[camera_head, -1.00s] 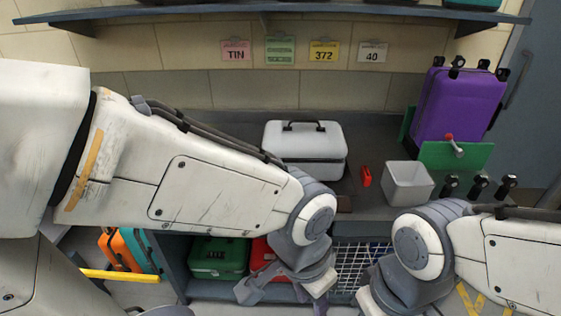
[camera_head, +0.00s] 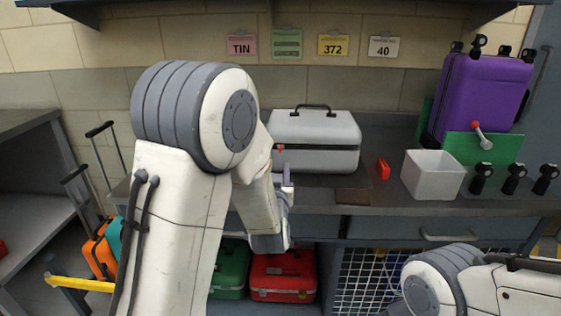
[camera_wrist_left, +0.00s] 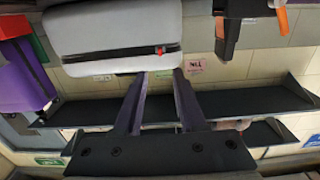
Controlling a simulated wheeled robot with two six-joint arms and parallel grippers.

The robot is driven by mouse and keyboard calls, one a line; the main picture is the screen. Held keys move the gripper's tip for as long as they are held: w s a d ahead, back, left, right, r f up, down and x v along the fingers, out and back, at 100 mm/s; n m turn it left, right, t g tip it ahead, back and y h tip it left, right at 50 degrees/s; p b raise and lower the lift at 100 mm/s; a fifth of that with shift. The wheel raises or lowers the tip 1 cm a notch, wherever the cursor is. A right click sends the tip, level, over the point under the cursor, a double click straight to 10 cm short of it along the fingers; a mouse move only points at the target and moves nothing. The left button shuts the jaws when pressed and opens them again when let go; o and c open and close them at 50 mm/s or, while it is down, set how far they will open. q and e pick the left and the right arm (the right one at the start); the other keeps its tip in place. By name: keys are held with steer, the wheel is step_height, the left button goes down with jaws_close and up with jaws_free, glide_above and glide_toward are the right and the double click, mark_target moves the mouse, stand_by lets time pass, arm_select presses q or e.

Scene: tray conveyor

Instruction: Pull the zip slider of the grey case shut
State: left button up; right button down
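The grey case (camera_head: 325,131) lies on the counter with its lid down and its black handle on top. A dark zip line runs along its front side. The small red zip slider (camera_head: 280,148) is near the left end of that line. The case (camera_wrist_left: 110,28) and slider (camera_wrist_left: 160,50) also show in the left wrist view. My left gripper (camera_head: 288,172) is just in front of the case's left end. In the left wrist view its two fingers (camera_wrist_left: 160,76) are apart with nothing between them, the slider lying beyond the gap. My right gripper is out of view.
Right of the case are a small red object (camera_head: 383,169), a brown patch (camera_head: 353,196), a white bin (camera_head: 433,176), black knobs (camera_head: 513,178) and a purple suitcase (camera_head: 480,100) by a green panel. Green (camera_head: 231,270) and red (camera_head: 284,276) cases sit below the counter.

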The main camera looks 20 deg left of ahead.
mark_target(280, 149)
arm_select(q)
steer(key=x, duration=1)
steer(key=shift+w, duration=0.1)
jaws_close()
stand_by(1.2)
